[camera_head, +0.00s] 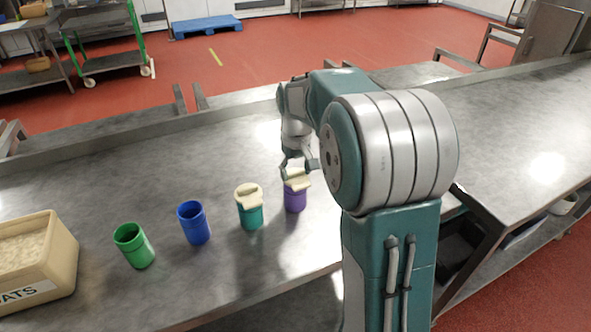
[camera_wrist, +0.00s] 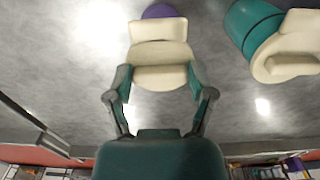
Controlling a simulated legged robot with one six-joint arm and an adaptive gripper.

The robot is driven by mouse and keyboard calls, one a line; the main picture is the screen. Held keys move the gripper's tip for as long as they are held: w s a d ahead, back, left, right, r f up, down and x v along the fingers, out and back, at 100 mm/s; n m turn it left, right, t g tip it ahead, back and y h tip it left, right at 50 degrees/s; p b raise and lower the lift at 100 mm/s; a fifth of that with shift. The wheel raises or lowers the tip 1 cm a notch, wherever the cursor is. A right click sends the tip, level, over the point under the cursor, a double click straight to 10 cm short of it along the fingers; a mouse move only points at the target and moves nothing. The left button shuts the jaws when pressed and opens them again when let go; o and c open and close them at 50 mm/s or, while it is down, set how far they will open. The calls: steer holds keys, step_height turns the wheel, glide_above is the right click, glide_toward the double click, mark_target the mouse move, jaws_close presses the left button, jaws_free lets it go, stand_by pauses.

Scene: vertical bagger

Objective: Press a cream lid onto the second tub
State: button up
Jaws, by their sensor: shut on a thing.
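My gripper (camera_head: 298,168) is shut on a cream lid (camera_head: 297,181). In the wrist view my gripper's fingers (camera_wrist: 160,76) grip the cream lid (camera_wrist: 160,55) from both sides. The lid is over the mouth of the purple tub (camera_head: 295,201), which stands upright; I cannot tell whether it is fully seated. A bit of the purple tub shows past the lid in the wrist view (camera_wrist: 158,11). To the left, the teal tub (camera_head: 251,217) has another cream lid (camera_head: 248,192) on top. Both also show in the wrist view, the teal tub (camera_wrist: 248,25) and its lid (camera_wrist: 285,50).
An open blue tub (camera_head: 195,225) and an open green tub (camera_head: 136,249) stand further left. A cream bin (camera_head: 62,262) with pale oats is at the left edge. The steel table (camera_head: 90,190) is clear behind the tubs. My arm hides the table to the right.

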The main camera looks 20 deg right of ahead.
steer(key=shift+f, duration=0.1)
steer(key=o, duration=0.9)
steer(key=shift+c, duration=0.2)
steer(key=shift+r, duration=3.55)
steer(key=shift+r, duration=0.1)
step_height(320, 180, up, 12)
